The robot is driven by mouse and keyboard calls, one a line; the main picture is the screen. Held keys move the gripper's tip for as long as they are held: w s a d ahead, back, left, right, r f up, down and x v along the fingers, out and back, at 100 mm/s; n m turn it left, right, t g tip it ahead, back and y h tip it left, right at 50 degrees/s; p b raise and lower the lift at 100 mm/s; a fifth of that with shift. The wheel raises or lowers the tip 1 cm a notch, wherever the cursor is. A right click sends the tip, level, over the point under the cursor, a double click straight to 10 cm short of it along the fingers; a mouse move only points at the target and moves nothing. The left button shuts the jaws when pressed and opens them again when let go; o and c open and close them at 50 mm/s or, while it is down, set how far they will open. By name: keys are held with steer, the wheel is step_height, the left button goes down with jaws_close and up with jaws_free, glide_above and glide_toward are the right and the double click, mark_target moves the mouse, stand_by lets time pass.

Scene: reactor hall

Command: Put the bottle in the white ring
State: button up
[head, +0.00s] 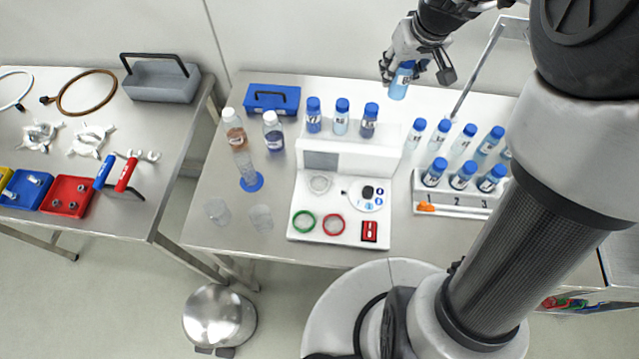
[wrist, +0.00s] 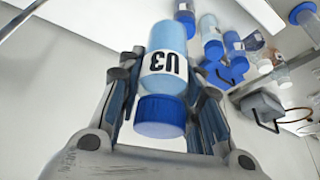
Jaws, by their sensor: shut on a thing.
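My gripper (head: 414,75) is shut on a light blue bottle (head: 399,86), held in the air over the back edge of the middle table. In the wrist view the bottle (wrist: 164,68) sits between the fingers, with a "U3" label and a blue cap toward the gripper's palm. The white ring (head: 319,184) lies on the white panel (head: 298,198), in front of its grey screen, and looks empty. It is left of the gripper and nearer the robot. A green ring (head: 303,222) and a red ring (head: 333,225) lie in front of it.
Several blue-capped bottles stand on the panel's raised back (head: 342,120) and in the rack (head: 455,200) at right. A pole (head: 477,70) rises beside the gripper. Glass beakers (head: 261,218), a cylinder (head: 247,172) and two bottles stand left of the panel.

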steer(key=s+a+f+n+g+b, duration=0.1)
steer(key=s+a+n+g+b, duration=0.2)
steer(key=a+n, duration=0.5)
steer(key=s+a+f+n+g+y+b, duration=0.1)
steer(key=s+a+f+n+g, duration=0.25)
steer(key=n, duration=0.85)
steer(key=s+a+r+n+g+b, duration=0.1)
steer(key=s+a+n+g+b, duration=0.1)
steer(key=s+a+n, duration=0.6)
steer(key=w+f+b, duration=0.1)
steer(key=f, duration=0.5)
steer(key=w+d+f+n+b, duration=0.1)
steer(key=f+b, duration=0.1)
steer(key=f, duration=0.5)
steer(key=f+n+b, duration=0.1)
steer(key=f+b, duration=0.1)
steer(key=f, duration=0.5)
steer(key=shift+w+d, duration=0.2)
steer(key=shift+w, duration=0.2)
steer(key=shift+f, duration=0.2)
steer(key=o, duration=1.1)
